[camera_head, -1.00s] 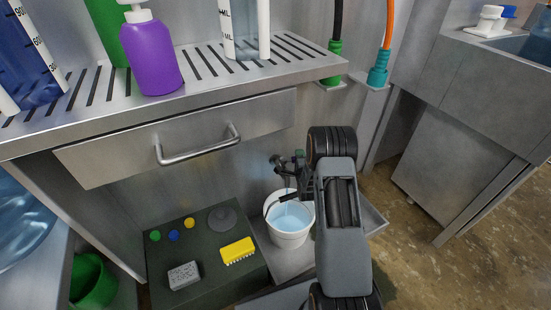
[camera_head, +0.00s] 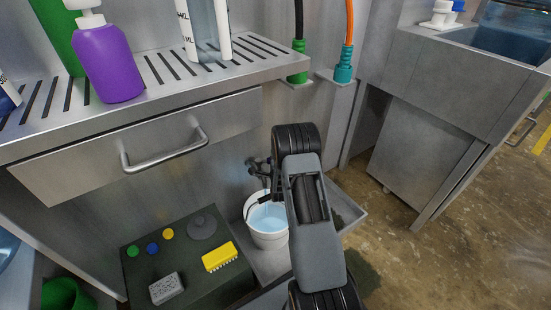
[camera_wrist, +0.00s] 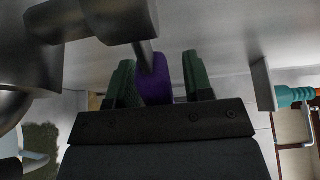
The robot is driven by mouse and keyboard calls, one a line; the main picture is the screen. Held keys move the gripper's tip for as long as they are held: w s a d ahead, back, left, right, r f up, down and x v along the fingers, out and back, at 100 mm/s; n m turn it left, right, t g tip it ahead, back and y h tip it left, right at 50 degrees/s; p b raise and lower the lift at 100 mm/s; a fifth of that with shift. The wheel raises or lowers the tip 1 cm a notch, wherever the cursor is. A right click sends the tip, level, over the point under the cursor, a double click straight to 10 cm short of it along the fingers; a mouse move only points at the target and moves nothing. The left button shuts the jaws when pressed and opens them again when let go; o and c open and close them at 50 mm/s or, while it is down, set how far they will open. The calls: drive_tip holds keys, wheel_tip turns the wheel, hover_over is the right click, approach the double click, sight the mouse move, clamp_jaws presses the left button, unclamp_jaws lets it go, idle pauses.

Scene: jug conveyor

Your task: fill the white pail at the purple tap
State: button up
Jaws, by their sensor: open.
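The white pail (camera_head: 254,235) stands upright on a low metal ledge in the head view, with blue water inside and a dark grip on its handle. A dark tap (camera_head: 257,168) is on the wall above it, partly hidden by my arm. A thin bluish line runs from the tap towards the pail, like a stream. In the wrist view, the tap's purple part (camera_wrist: 155,88) sits between the two green fingers of my gripper (camera_wrist: 160,78). The fingers are open, one on each side; contact cannot be told. The dark spout (camera_wrist: 95,20) is in front of them.
A drawer (camera_head: 80,160) and slatted shelf (camera_head: 160,95) with a purple bottle (camera_head: 107,62) are above. The floor at right is clear.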

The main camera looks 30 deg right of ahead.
drive_tip(key=p+v, duration=0.3)
drive_tip(key=v, duration=1.1)
